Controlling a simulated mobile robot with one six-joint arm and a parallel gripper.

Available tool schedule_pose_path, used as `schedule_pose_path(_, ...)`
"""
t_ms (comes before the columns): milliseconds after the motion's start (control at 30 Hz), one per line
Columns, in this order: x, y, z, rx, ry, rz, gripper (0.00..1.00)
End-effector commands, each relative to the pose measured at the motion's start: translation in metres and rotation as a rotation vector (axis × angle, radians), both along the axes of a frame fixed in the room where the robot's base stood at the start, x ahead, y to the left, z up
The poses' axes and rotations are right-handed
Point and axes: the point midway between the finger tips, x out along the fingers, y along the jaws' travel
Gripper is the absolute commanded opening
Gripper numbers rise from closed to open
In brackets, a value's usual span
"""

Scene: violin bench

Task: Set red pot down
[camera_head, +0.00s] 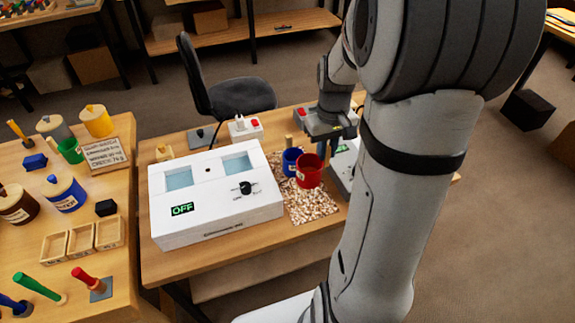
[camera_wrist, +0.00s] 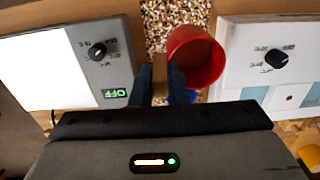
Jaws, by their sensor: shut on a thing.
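The red pot (camera_head: 308,178) is an open round cup, upright or nearly so, over the speckled mat (camera_head: 311,209) to the right of the white OFF machine. My gripper (camera_head: 322,148) is at its upper right, with its fingers pointing down and shut on the pot's handle. In the wrist view the red pot (camera_wrist: 188,40) is just right of my gripper (camera_wrist: 160,72), and a brown handle-like piece shows between the fingers. I cannot tell whether the pot's base touches the mat.
A blue pot (camera_head: 291,161) stands close behind and left of the red pot. The white machine (camera_head: 212,196) stands to the left, and a grey device (camera_head: 341,170) to the right. The mat's front part is clear.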

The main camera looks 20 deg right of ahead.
Motion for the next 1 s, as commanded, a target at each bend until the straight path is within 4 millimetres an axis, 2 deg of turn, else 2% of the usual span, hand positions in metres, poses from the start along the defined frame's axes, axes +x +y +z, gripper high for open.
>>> schedule_pose_path(100,-0.004,-0.002,-0.005,0.001,0.002,0.002,0.00)
schedule_pose_path(300,-0.003,0.001,-0.042,0.002,0.005,0.011,0.00)
schedule_pose_path(700,-0.002,0.004,-0.091,0.001,0.003,0.019,0.00)
schedule_pose_path(1000,-0.001,0.004,-0.097,0.000,-0.001,0.020,0.00)
